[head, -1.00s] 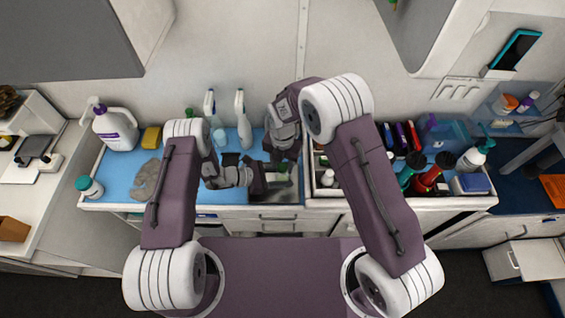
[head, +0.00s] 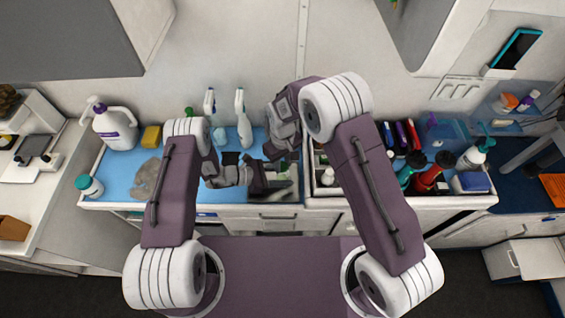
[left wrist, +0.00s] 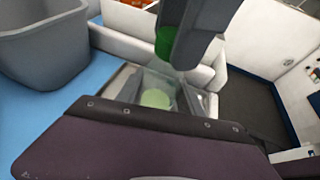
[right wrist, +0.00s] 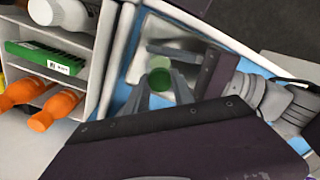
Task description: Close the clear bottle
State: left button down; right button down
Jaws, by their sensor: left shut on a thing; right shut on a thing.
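My left gripper (head: 272,183) is shut on the clear bottle (head: 287,188) at the front of the blue worktop, partly hidden by the gripper. In the left wrist view the clear bottle (left wrist: 190,98) is see-through, with pale green showing inside. My right gripper (right wrist: 163,92) is shut on a green cap (right wrist: 159,79). The cap also shows in the left wrist view (left wrist: 165,42), held above the bottle and apart from it. In the right wrist view the cap overlaps the bottle, so their exact alignment is hard to tell.
A grey bin (left wrist: 42,45) stands beside the bottle. A divided organizer (right wrist: 95,70) holds orange bottles (right wrist: 55,108) and a green box (right wrist: 45,56). Spray bottles (head: 244,120) stand behind my left arm. A grey cloth (head: 146,178) lies at the left.

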jog(key=m, duration=0.6)
jog(key=shift+m, duration=0.4)
jog(key=m, duration=1.2)
jog(key=shift+m, duration=0.4)
jog(key=c, duration=1.1)
grip_release()
jog(key=shift+r, duration=2.25)
jog(key=shift+c, duration=0.2)
